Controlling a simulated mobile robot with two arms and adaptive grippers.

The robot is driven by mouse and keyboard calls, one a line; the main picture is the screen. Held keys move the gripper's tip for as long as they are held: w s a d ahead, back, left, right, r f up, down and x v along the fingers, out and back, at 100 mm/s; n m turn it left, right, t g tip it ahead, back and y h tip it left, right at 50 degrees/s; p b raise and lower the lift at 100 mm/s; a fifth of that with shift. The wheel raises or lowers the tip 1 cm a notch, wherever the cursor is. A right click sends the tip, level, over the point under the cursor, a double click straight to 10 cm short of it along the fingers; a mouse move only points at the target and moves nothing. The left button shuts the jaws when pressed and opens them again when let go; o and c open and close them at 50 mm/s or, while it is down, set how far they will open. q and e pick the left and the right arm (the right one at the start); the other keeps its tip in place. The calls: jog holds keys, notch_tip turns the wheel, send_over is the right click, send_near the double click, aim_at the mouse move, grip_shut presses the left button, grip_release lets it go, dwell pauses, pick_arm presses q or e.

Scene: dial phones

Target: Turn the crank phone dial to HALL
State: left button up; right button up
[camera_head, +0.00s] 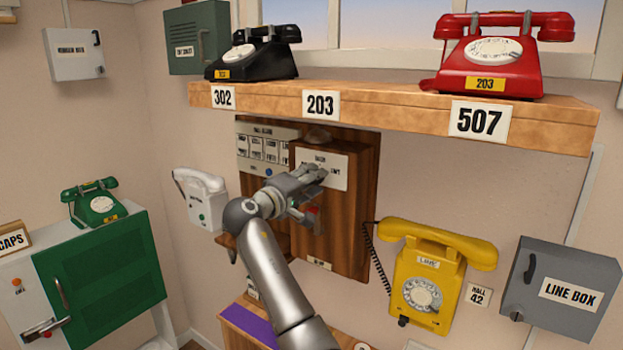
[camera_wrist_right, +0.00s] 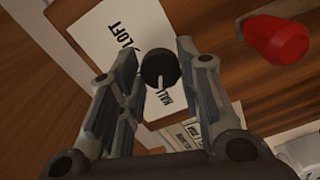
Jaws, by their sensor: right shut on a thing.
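The crank phone (camera_head: 340,245) is a wooden box on the wall, with a white plate on its front. In the right wrist view the plate (camera_wrist_right: 115,30) reads LOFT and, lower down, what looks like HALL. The black dial knob (camera_wrist_right: 160,66) stands on this plate, its white pointer line toward the HALL lettering; the exact alignment is hard to tell. My right gripper (camera_head: 318,172) is at the plate, and its fingers (camera_wrist_right: 158,72) are shut on the knob from both sides. In the head view it hides the knob. My left gripper is not in view.
A red crank grip (camera_wrist_right: 275,40) sticks out close to my right gripper. A shelf (camera_head: 385,103) with a black phone (camera_head: 255,55) and a red phone (camera_head: 495,65) overhangs the box. A yellow phone (camera_head: 425,275) hangs at right, a white phone (camera_head: 205,205) at left.

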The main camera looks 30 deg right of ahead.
jog(key=shift+r, duration=0.1)
dwell(0.3)
jog(key=o, duration=1)
jog(key=shift+w, duration=0.1)
jog(key=shift+a, duration=0.15)
jog(key=v, duration=1.1)
jog(key=shift+s+a, duration=0.2)
jog(key=shift+a, duration=0.15)
